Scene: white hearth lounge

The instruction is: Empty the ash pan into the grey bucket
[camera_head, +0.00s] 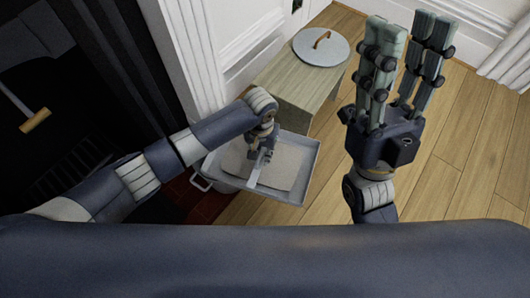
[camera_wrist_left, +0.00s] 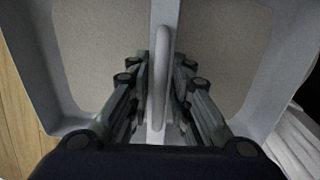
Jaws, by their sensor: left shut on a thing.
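The ash pan (camera_head: 309,165) is a grey shallow tray with pale ash (camera_head: 286,166) in it. My left gripper (camera_head: 262,164) is shut on the pan's upright handle. In the left wrist view the handle (camera_wrist_left: 161,75) stands between the fingers (camera_wrist_left: 158,92), with ash on both sides inside the pan (camera_wrist_left: 42,75). The grey bucket (camera_head: 229,184) shows only in part, below the pan's left side, with a wire handle (camera_head: 200,183); the pan hides the rest. My right gripper (camera_head: 408,42) is raised at the right, fingers apart, open and empty.
A wooden bench (camera_head: 286,86) behind the pan carries a round grey lid (camera_head: 321,47) with a brown handle. The dark fireplace (camera_head: 70,110) and its white surround (camera_head: 186,55) are at the left. Wooden floor (camera_head: 450,170) lies clear at the right.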

